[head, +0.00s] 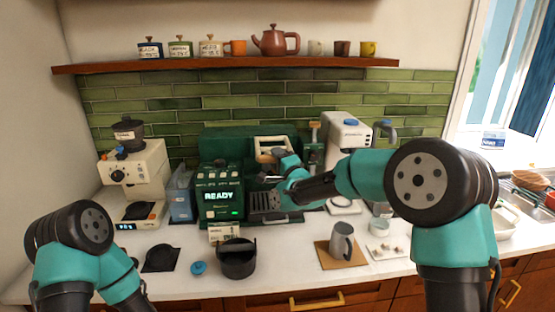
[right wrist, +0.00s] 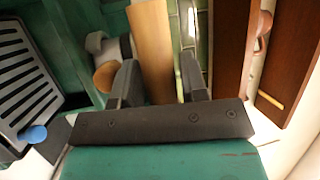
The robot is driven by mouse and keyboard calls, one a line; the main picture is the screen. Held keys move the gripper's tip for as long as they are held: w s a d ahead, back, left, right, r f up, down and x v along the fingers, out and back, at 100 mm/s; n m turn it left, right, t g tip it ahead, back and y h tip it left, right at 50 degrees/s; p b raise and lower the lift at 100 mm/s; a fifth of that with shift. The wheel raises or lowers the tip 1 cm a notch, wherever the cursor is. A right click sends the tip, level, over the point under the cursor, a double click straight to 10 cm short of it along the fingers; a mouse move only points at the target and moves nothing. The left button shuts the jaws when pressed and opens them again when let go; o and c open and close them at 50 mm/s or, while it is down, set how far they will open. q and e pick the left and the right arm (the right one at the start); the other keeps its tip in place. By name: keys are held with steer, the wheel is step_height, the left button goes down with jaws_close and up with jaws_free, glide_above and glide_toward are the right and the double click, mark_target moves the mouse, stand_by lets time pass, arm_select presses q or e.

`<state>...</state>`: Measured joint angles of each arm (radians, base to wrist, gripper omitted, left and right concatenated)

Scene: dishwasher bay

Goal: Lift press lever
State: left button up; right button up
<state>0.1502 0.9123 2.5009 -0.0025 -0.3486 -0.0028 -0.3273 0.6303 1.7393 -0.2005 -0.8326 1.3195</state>
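The green press machine (head: 235,135) stands against the tiled wall. It has a cream and wood-toned lever frame (head: 272,142) at its upper front. My right gripper (head: 272,172) is just in front of and below this frame. In the right wrist view my right gripper (right wrist: 160,82) has its two dark fingers apart. A wooden bar (right wrist: 151,40) lies in line with the gap between them; I cannot tell whether it is between the fingertips or beyond them. My left arm is at the lower left in the head view; its gripper is out of the picture.
A green READY unit (head: 219,192) stands left of the slatted grille (head: 266,202). A black container (head: 237,262) and a blue lid (head: 199,268) are on the counter in front. A grey mug (head: 342,242) stands on a tan mat. A cream coffee maker (head: 133,175) is at left.

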jaws_close()
stand_by(0.4)
steer(key=shift+a+r, duration=0.1)
steer(key=shift+r, duration=0.05)
